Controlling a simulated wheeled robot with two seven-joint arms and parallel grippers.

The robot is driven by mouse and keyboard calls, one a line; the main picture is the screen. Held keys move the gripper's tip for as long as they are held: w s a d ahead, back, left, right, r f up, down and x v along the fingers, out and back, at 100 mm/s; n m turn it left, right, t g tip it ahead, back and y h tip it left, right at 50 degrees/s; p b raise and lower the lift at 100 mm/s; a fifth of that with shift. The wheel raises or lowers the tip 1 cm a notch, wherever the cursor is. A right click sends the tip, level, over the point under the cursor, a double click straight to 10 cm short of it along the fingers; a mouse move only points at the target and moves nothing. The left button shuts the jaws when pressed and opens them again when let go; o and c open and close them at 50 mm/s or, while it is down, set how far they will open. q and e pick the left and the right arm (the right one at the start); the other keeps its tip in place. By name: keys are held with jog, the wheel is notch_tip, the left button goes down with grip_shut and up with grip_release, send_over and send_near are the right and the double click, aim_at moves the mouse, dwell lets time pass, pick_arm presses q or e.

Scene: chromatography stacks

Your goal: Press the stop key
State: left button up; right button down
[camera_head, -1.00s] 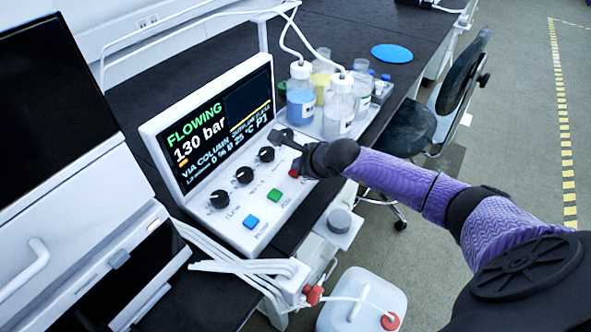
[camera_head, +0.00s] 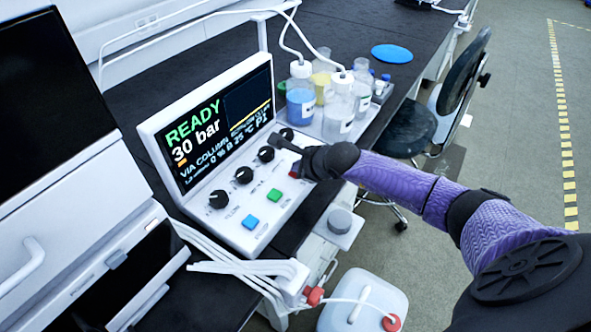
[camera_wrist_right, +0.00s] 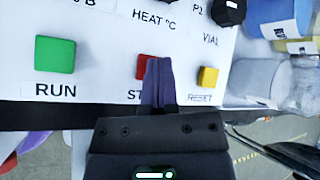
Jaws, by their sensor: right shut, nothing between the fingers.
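The red stop key (camera_wrist_right: 145,66) sits on the white control panel (camera_wrist_right: 110,85) between the green RUN key (camera_wrist_right: 55,54) and the yellow RESET key (camera_wrist_right: 208,77). My right gripper (camera_wrist_right: 158,66) is shut and empty, its fingertips in front of the stop key and covering part of it and its label. I cannot tell whether they touch it. In the head view my right gripper (camera_head: 284,142) is over the panel's right end, and the stop key (camera_head: 293,174) shows just below it. The screen (camera_head: 215,130) reads READY and 30 bar. My left gripper is not in view.
Black knobs (camera_head: 243,175) and a blue key (camera_head: 250,222) are on the panel. Bottles with white tubing, including a blue-filled one (camera_head: 300,103), stand behind its right end. A white jug (camera_head: 365,300) is below at the front. A chair (camera_head: 412,128) stands at the right.

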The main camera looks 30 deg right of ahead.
jog(key=shift+r+p, duration=0.6)
jog(key=shift+r, duration=0.35)
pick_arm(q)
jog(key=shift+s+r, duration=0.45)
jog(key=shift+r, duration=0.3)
pick_arm(e)
notch_tip(320, 180, up, 4)
jog(key=p, duration=0.3)
jog(key=shift+r+p, duration=0.6)
jog(key=shift+p, duration=0.1)
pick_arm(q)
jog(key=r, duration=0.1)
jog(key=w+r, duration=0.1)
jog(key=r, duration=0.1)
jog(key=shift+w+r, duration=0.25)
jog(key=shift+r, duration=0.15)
pick_arm(e)
jog(key=shift+f, duration=0.1)
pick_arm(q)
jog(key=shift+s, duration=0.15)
